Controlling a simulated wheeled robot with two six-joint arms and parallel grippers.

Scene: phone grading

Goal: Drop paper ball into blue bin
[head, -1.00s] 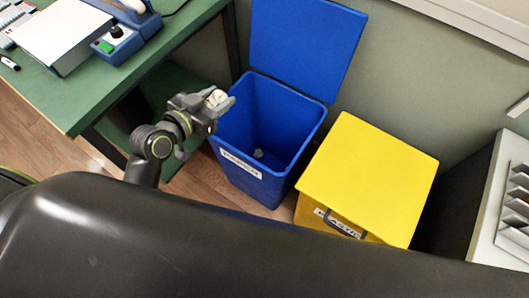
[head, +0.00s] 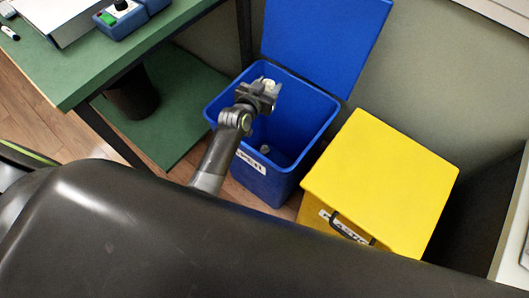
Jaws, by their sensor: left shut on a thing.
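The blue bin (head: 313,126) stands on the floor with its lid (head: 325,40) raised at the back. A label on its front reads in part as paper. My left gripper (head: 267,84) is over the left part of the bin's opening. It is shut on a small whitish paper ball (head: 269,83), partly hidden by the fingers. My right gripper is not in view.
A yellow bin (head: 385,180) with a closed lid stands right of the blue bin. A green table (head: 70,85) is at the left, with a blue device (head: 125,18) on it. A dark round container (head: 133,97) sits under the table. A wall is behind the bins.

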